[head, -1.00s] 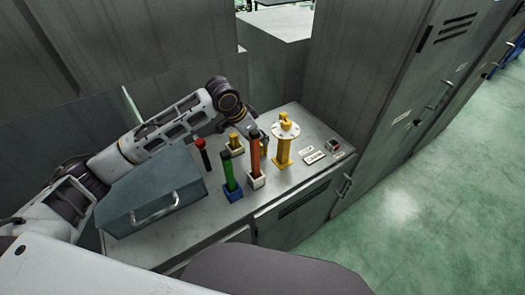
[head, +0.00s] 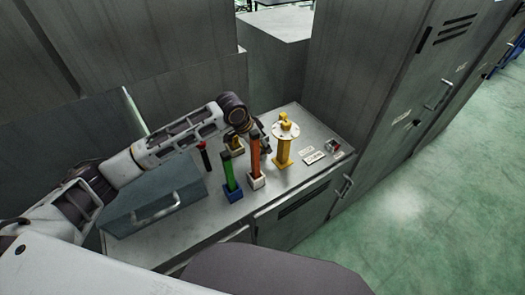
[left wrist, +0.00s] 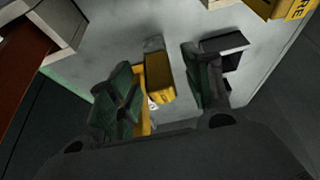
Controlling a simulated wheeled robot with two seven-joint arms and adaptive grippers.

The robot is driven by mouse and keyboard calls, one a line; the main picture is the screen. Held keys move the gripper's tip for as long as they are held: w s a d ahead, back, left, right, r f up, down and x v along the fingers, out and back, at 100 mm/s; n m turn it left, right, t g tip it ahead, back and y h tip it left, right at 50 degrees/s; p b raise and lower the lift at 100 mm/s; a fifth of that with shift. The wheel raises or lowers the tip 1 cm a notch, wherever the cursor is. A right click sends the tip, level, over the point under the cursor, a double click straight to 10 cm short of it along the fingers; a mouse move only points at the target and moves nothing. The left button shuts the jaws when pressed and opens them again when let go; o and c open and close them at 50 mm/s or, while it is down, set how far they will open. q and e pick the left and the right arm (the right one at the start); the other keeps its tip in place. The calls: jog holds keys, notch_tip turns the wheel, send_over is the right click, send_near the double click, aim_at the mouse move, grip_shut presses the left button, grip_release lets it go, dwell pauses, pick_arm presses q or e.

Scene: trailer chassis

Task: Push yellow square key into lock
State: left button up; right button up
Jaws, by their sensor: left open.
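My left gripper (head: 266,146) is between this post and the orange-red bar, partly hidden behind the bar. In the left wrist view my open left gripper (left wrist: 160,92) has a yellow block (left wrist: 158,76) between or just beyond its two fingers; I cannot tell whether they touch it. Another yellow part with lettering (left wrist: 290,8) shows at the upper right there. A yellow piece in a holder (head: 235,147) is partly hidden by my wrist.
An orange-red bar (head: 255,158) in a white holder and a green bar (head: 229,170) in a blue holder stand in front. A dark red-topped rod (head: 204,157) and a grey case (head: 150,195) are left.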

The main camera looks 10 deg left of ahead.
pick_arm(q)
jog(key=shift+x, duration=1.45)
grip_shut()
